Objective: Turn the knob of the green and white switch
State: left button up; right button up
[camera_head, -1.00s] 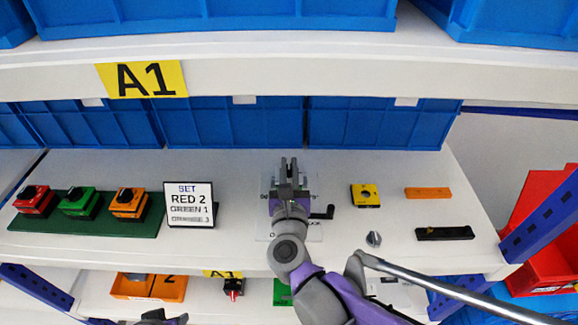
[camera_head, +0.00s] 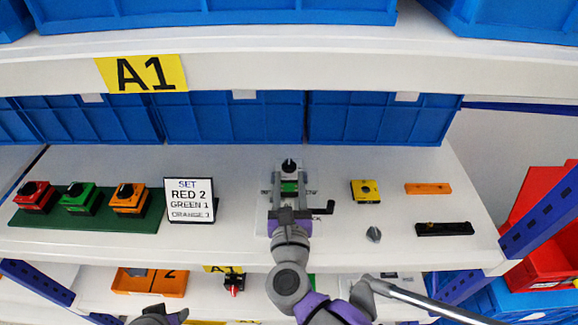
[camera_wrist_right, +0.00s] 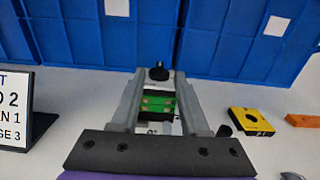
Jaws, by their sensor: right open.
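The green and white switch (camera_head: 289,186) sits in a grey fixture on the middle shelf, its black knob (camera_head: 289,164) at the far end. In the right wrist view the switch's green part (camera_wrist_right: 158,104) shows between my fingers, with the knob (camera_wrist_right: 159,72) just beyond the fingertips. My right gripper (camera_head: 289,179) is open over the fixture, one finger to each side of the switch; contact cannot be told. The gripper also shows in the right wrist view (camera_wrist_right: 160,76). A dark and purple part of my left gripper (camera_head: 158,315) shows at the bottom edge; its jaws are unclear.
Red, green and orange switches stand on a green base (camera_head: 85,222) at left. A sign (camera_head: 190,201) stands beside them. A black crank handle (camera_head: 322,210) sticks out right of the fixture. A yellow block (camera_head: 365,191) and grey knob (camera_head: 374,234) lie further right. Blue bins (camera_head: 235,120) line the back.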

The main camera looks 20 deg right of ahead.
jog(key=v, duration=0.5)
